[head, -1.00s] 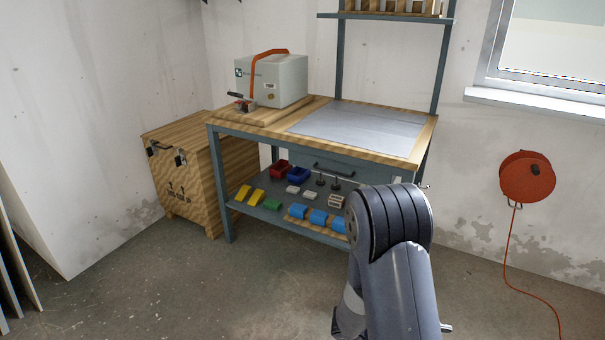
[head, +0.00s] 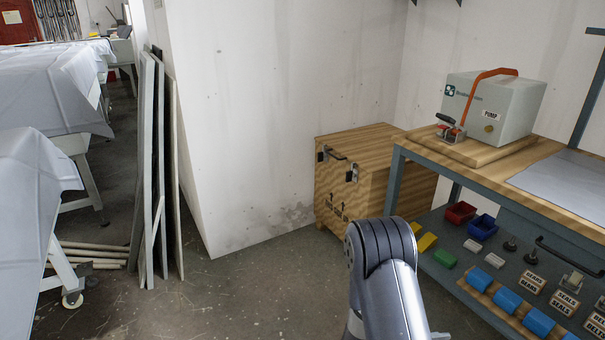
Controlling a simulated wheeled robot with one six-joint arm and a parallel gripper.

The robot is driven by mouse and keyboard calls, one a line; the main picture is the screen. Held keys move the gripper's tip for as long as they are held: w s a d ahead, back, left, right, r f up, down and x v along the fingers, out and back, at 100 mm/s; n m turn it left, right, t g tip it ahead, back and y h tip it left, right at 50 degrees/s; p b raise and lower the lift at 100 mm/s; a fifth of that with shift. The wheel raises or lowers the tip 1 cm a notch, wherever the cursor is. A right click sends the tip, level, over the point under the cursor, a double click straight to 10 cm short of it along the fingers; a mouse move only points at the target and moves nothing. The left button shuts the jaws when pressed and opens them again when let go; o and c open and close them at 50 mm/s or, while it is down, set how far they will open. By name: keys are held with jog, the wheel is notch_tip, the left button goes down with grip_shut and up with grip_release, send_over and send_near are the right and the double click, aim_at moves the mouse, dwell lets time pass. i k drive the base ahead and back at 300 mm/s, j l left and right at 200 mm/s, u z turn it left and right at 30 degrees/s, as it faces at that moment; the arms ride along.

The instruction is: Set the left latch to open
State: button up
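A wooden crate (head: 338,188) stands on the floor against the wall, left of the workbench. Two small dark latches sit near its top front edge. The left latch (head: 322,154) is at the left end, and the right latch (head: 352,172) is near the front corner. Both are too small here to tell open from shut. The lid (head: 365,138) lies flat on the crate. My arm rises at the bottom middle, in front of the crate and bench, but my gripper is not in view.
The workbench (head: 473,175) stands on the right with a grey pump box (head: 492,105) on top and coloured blocks and bins on its shelf. Boards (head: 155,170) lean at the left beside cloth-covered tables (head: 40,95). The floor before the crate is clear.

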aim_at(320, 156)
jog(key=i+u, duration=0.3)
jog(key=i, duration=1.55)
jog(key=i+u, duration=0.2)
jog(key=i, duration=0.25)
jog(key=i+l+u, duration=0.2)
jog(key=i, duration=0.25)
jog(key=i+l+u, duration=0.25)
jog(key=i, duration=0.2)
jog(key=j, duration=0.1)
